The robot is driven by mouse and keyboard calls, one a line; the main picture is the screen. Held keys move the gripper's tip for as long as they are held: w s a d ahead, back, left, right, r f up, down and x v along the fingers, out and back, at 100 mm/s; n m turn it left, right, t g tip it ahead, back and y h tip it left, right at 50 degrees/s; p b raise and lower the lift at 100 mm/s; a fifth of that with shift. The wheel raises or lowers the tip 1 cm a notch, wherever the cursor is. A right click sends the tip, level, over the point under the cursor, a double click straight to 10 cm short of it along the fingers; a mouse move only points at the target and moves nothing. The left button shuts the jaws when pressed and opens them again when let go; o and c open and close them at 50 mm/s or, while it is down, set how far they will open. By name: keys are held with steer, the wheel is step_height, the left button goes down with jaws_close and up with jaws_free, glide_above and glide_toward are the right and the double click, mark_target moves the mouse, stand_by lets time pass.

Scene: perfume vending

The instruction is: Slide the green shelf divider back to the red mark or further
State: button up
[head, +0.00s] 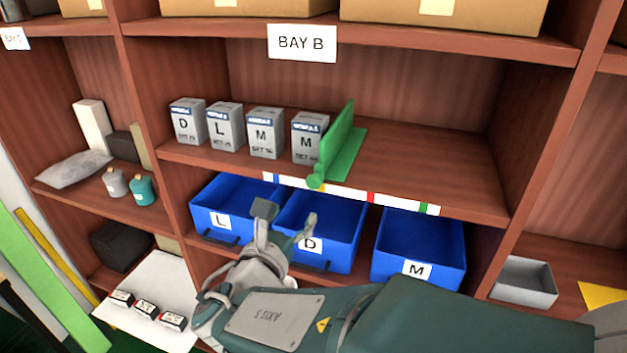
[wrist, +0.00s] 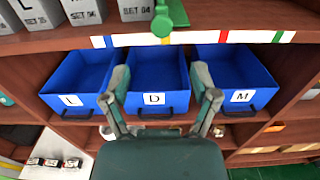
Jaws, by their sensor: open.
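The green shelf divider (head: 338,146) stands upright on the Bay B shelf, its flat foot to the right and a round knob at its front end. Its knob sits near the yellow mark on the shelf-edge strip; the knob also shows at the top of the wrist view (wrist: 162,24). The red mark (head: 371,198) is on the strip to the right of the divider, and shows in the wrist view (wrist: 223,36). My gripper (head: 286,221) is open and empty, below the shelf edge and in front of the blue D bin (wrist: 155,75), apart from the divider.
Several grey boxes labelled D, L, M, M (head: 265,134) stand in a row left of the divider, the last one against or very near it. The shelf right of the divider is clear (head: 440,165). Blue bins L (head: 228,192) and M (head: 425,235) flank the D bin.

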mark_target(312, 184)
steer(key=x, duration=1)
steer(key=shift+w+d+f, duration=0.1)
steer(key=shift+w, duration=0.15)
steer(key=shift+c, duration=0.3)
jaws_close()
